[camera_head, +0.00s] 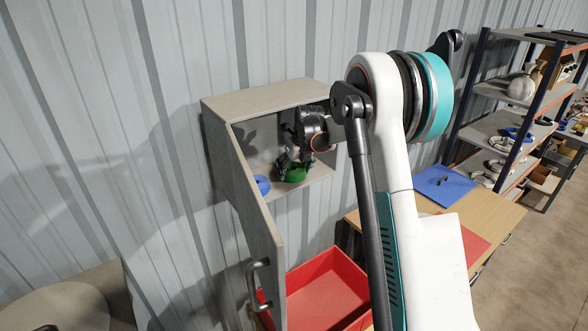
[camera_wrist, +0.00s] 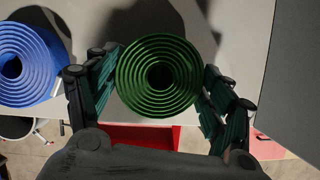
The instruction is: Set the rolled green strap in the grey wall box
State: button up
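The rolled green strap (camera_wrist: 158,76) is a round coil with its open centre facing the wrist camera. It sits between the two fingers of my gripper (camera_wrist: 160,82), which close on its left and right sides. In the head view the green strap (camera_head: 293,174) is inside the grey wall box (camera_head: 265,101), low and near its front opening. My gripper (camera_head: 296,156) reaches into the box from the right. Whether the strap's underside touches the box floor cannot be told.
A blue roll (camera_wrist: 28,64) stands left of the green strap on the box floor; the head view shows it too (camera_head: 262,185). The box door (camera_head: 258,230) hangs open on the left. A red bin (camera_head: 325,288) is below. Shelves (camera_head: 500,90) stand at the right.

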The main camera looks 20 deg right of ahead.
aim_at(298, 173)
jog(key=shift+o, duration=1)
jog(key=shift+s+r, duration=0.1)
jog(key=shift+r, duration=0.1)
jog(key=b+v, duration=0.1)
jog(key=v, duration=0.6)
jog(key=shift+r, duration=0.2)
dwell(0.3)
